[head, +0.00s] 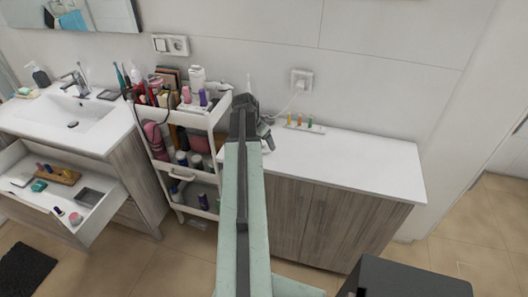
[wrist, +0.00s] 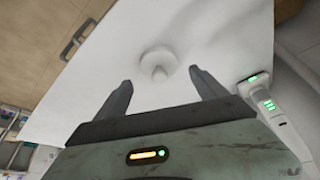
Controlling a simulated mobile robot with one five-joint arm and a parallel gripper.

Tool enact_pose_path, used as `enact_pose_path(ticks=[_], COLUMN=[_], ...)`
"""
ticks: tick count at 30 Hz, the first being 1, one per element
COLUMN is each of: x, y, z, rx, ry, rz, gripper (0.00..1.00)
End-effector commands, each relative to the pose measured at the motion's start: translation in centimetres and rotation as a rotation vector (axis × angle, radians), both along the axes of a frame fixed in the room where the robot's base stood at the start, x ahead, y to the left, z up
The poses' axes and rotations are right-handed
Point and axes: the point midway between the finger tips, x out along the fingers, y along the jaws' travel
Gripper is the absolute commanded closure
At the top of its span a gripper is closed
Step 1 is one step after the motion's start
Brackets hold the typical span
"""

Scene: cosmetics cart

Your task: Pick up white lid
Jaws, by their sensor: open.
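The white lid (wrist: 157,62) is in the wrist view, a round pale disc with a small knob in its middle. It lies on the white countertop (wrist: 95,85). My gripper (wrist: 160,76) is open and empty, with one finger to each side of the lid's near part in the picture. The fingers look apart from the lid; their exact height above it I cannot tell. In the head view my arm hides most of the lid's area on the counter (head: 355,160).
A white device with green lights (wrist: 265,103) stands right of my gripper in the wrist view. In the head view, a small tray of colored bottles (head: 305,126) sits at the wall. A crowded cart (head: 182,117) stands left of the counter. The counter's right part is clear.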

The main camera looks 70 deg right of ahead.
Motion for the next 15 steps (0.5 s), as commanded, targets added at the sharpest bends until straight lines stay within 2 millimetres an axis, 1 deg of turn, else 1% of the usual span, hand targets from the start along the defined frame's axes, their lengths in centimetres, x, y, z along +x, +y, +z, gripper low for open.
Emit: enact_pose_path(ticks=[1, 3, 10, 11, 12, 14, 15], x=[-0.12, -0.25, -0.34, -0.34, -0.35, -0.35, -0.36], y=[-0.42, -0.74, -0.83, -0.83, -0.82, -0.83, -0.82], z=[-1.85, -2.52, -2.21, -2.20, -2.20, -2.19, -2.19], rx=[0.000, 0.000, 0.000, 0.000, 0.000, 0.000, 0.000], ry=[0.000, 0.000, 0.000, 0.000, 0.000, 0.000, 0.000], rz=[-0.001, -0.001, 0.000, -0.001, -0.001, -0.001, -0.001], gripper=[0.19, 0.19, 0.19, 0.24, 0.35, 0.52, 0.63])
